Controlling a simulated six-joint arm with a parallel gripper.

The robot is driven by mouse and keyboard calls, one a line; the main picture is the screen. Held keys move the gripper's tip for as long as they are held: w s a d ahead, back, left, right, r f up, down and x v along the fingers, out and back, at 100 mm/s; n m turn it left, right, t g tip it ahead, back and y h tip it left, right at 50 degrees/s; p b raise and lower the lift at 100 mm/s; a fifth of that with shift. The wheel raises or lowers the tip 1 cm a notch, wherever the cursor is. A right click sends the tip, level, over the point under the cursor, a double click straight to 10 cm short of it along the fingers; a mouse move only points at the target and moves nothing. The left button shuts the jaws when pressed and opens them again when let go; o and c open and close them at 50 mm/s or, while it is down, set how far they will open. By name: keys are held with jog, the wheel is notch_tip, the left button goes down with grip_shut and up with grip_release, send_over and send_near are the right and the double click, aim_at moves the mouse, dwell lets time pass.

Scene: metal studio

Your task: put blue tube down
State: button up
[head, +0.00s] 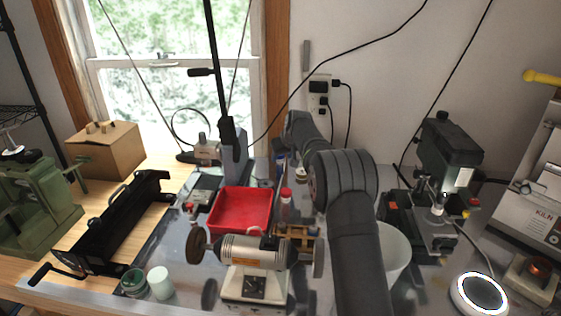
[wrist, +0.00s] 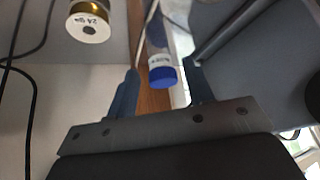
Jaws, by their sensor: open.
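The blue tube, a clear tube with a blue cap and a label, shows in the wrist view (wrist: 163,74). It lies between the two fingers of my gripper (wrist: 160,78), with the cap end toward the wrist. The fingers are open, with gaps visible on both sides of the tube. The far end of the tube runs out of the top of the wrist view, and what it rests on is unclear. In the head view my own arm covers the gripper, and I cannot make out the tube.
A spool of gold wire (wrist: 88,22) is at the upper left of the wrist view. In the head view, a red tray (head: 240,210), a red-capped bottle (head: 285,204), a bench grinder (head: 256,252) and a white bucket (head: 396,250) crowd around my arm.

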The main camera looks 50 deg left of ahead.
jog(key=w+v, duration=0.1)
jog(key=v, duration=0.6)
jog(key=shift+s, duration=0.5)
jog(key=x, duration=1.2)
jog(key=shift+f, duration=0.1)
jog(key=v, duration=1.2)
jog(key=x, duration=1.1)
jog(key=shift+a+f, duration=0.2)
jog(key=shift+f, duration=0.1)
notch_tip(320, 180, up, 4)
jog(key=shift+w, duration=0.1)
jog(key=shift+w+d+r, duration=0.3)
jog(key=shift+d+r, duration=0.1)
jog(key=shift+d, duration=0.1)
